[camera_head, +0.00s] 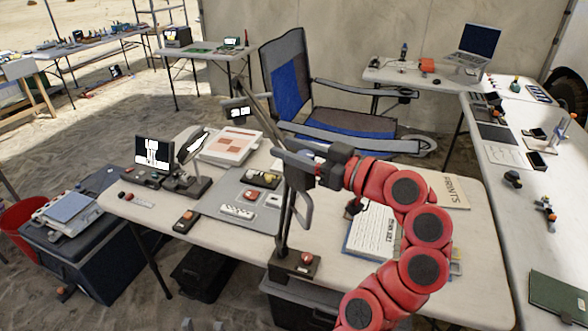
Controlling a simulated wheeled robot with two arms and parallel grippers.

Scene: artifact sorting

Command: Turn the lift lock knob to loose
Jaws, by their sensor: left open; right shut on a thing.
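A dark stand (284,222) rises from a black base (285,266) with a red button (306,258) at the front edge of the middle table. A thin dark arm runs from its upper part toward the back left. My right gripper (294,165), on the red arm, is shut at the upper part of this stand. It appears to grip the lift lock knob there, but the jaws hide it, so its setting cannot be read. My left gripper (203,324) shows only as small grey fingertips at the bottom edge, apart and empty, well away from the stand.
The middle table (330,262) carries a grey mat (215,204) with small devices, a small screen (153,151), and an open notebook (372,233). A blue folding chair (290,92) stands behind. Another table (545,215) is at the right; a dark bin (90,255) is at the left.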

